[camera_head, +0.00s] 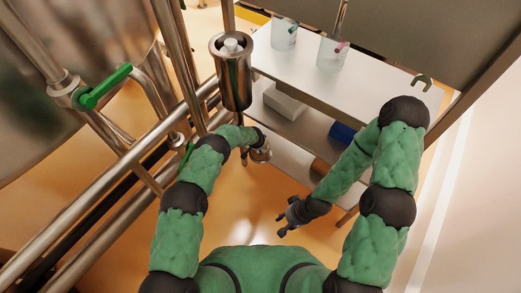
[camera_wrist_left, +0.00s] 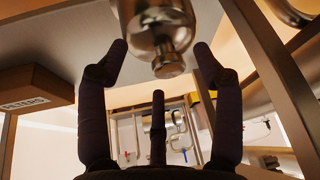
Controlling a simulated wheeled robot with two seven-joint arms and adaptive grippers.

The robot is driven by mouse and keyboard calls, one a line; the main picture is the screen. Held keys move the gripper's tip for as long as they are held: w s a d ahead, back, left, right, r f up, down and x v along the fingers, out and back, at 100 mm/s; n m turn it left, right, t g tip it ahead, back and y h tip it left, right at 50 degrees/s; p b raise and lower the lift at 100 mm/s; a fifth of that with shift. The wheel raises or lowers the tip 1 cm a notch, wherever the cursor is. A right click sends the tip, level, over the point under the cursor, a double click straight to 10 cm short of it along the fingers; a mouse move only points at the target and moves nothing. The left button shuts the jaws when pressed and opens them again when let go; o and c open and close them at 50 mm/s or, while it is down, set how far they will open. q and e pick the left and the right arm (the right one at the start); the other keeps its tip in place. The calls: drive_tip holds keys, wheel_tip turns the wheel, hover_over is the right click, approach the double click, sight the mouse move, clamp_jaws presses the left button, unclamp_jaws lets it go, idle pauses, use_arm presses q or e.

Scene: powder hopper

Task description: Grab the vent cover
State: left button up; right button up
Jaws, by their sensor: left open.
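An upright steel cylinder (camera_head: 234,85) with an open top and a white piece inside hangs beside the pipes in the head view; I cannot tell for sure which part is the vent cover. My left gripper (camera_head: 262,146) is below it, by a small shiny metal part, its fingertips partly hidden. In the left wrist view, a rounded steel body (camera_wrist_left: 158,20) with a short stub underneath is ahead of the open left fingers (camera_wrist_left: 160,52), which hold nothing. My right gripper (camera_head: 281,224) is open and empty, low over the floor.
A white shelf unit (camera_head: 370,85) with two clear beakers (camera_head: 332,54) on top stands at right, a white box and a blue roll below. Steel pipes and a green valve handle (camera_head: 104,88) are at left. A cardboard box (camera_wrist_left: 35,88) shows in the wrist view.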

use_arm(q)
drive_tip(key=w, duration=0.1)
drive_tip(key=b, duration=0.1)
drive_tip(key=w+b, duration=0.1)
drive_tip(key=shift+w+d+f, duration=0.3)
drive_tip(key=shift+w+d, duration=0.05)
drive_tip(key=shift+w+f+b, duration=0.2)
drive_tip(key=shift+f+b, duration=0.1)
drive_tip(key=shift+b, duration=0.1)
drive_tip(key=shift+r, duration=0.1)
clamp_jaws()
